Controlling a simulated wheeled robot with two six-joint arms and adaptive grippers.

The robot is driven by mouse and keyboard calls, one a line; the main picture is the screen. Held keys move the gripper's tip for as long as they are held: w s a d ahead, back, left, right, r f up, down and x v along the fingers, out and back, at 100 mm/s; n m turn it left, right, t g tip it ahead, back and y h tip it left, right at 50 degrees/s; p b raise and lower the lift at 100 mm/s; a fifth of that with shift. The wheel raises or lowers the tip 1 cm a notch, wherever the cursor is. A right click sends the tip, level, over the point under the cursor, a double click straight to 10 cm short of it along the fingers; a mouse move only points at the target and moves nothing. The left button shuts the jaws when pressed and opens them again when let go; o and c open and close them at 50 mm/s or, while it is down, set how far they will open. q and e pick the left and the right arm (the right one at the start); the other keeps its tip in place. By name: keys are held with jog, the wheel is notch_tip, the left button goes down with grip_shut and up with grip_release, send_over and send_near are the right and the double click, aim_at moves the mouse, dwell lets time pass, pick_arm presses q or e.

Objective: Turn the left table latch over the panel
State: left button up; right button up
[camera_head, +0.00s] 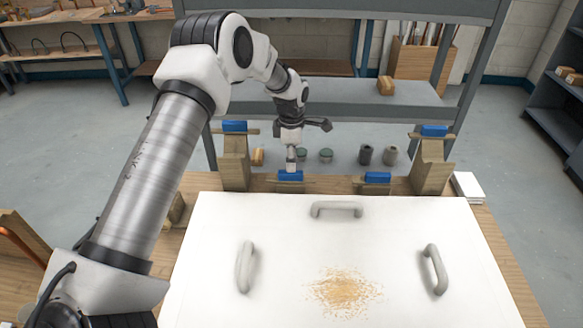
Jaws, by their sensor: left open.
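The white panel (300,240) lies flat on the wooden table, with three grey handles and a patch of sawdust on it. The left table latch (290,176) has a blue top and stands just behind the panel's far edge. Its wooden bar appears to run sideways along that edge. A similar right table latch (377,178) stands to its right. My left gripper (293,155) is open and points down just above the left latch, hiding a little of it. Whether a fingertip touches the latch I cannot tell. My right gripper is out of view.
Tall wooden posts with blue-topped latches stand at the back left (235,165) and back right (432,165). A grey shelf rack (350,95) rises behind the table. White papers (468,187) lie at the right. The space above the panel is mostly clear.

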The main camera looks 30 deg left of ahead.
aim_at(291, 177)
pick_arm(q)
jog(key=f, duration=0.6)
jog(key=shift+w+a, duration=0.35)
jog(key=shift+a, duration=0.05)
jog(key=shift+s+d+r, duration=0.2)
jog(key=shift+r, duration=0.1)
grip_shut()
jog(key=shift+a+f, duration=0.1)
jog(key=shift+f, duration=0.05)
